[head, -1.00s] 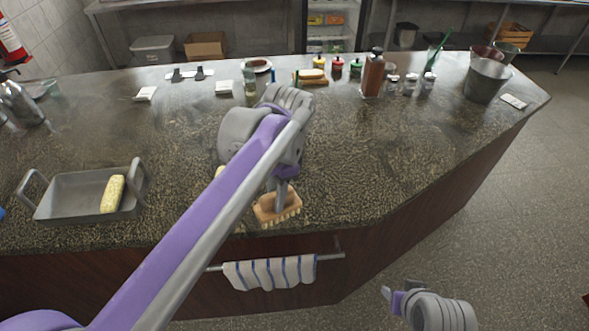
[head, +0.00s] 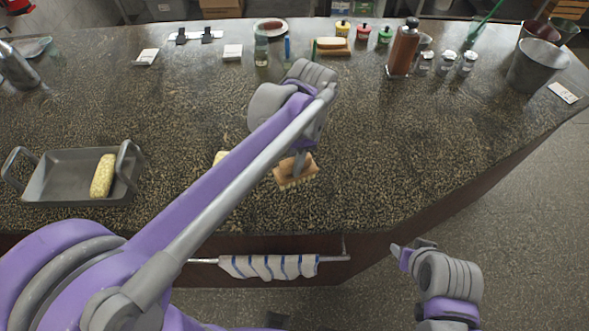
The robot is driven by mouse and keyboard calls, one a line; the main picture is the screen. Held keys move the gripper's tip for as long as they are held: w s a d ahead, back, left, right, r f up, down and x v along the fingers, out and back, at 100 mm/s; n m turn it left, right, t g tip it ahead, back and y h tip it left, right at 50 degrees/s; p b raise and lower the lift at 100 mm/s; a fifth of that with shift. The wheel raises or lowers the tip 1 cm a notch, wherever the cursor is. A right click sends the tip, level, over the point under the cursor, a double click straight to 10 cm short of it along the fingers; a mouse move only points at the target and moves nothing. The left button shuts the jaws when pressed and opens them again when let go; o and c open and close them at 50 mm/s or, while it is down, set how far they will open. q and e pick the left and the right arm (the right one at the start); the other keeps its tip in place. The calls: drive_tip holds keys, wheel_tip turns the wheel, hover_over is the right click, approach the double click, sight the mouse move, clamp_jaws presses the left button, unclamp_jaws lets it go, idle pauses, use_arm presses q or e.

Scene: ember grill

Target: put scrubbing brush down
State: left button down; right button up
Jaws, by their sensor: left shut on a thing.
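The scrubbing brush (head: 302,177) has a tan wooden body and pale bristles. It is at the near part of the dark speckled counter (head: 400,150), just below my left gripper. My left gripper (head: 297,166) points down and is shut on the brush. I cannot tell whether the bristles touch the counter. The forearm hides part of the counter to the left of the brush. My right gripper (head: 402,250) is off the counter's front edge at lower right, empty as far as I see; its jaws are too small to read.
A grey roasting pan (head: 62,193) with a yellow corn cob (head: 103,176) is at left. A striped towel (head: 268,266) hangs on the front rail. Bottles, shakers and metal buckets (head: 537,66) line the back. Counter right of the brush is clear.

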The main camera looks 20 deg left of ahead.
use_arm(q)
drive_tip(key=shift+f, duration=1.85)
drive_tip(key=shift+w+f, duration=0.1)
drive_tip(key=shift+f, duration=0.15)
drive_tip(key=c, duration=0.6)
unclamp_jaws()
drive_tip(key=r, duration=0.4)
drive_tip(key=d+r, duration=0.1)
drive_tip(key=r, duration=0.3)
drive_tip(key=w+r, duration=0.1)
drive_tip(key=r, duration=0.3)
drive_tip(key=shift+d+r, duration=0.2)
drive_tip(key=s+a+f+n+t, duration=0.2)
drive_tip(key=s+f+n, duration=0.1)
drive_tip(key=s+f, duration=0.1)
drive_tip(key=s+a+f+n+t+h, duration=0.1)
drive_tip(key=s+a+f+n+t, duration=0.1)
drive_tip(key=s+f, duration=0.3)
drive_tip(key=s+a+f+n+t, duration=0.3)
drive_tip(key=s+a+f+n, duration=0.1)
drive_tip(key=f+n, duration=0.1)
drive_tip(key=shift+s+f, duration=0.1)
drive_tip(key=shift+s, duration=0.1)
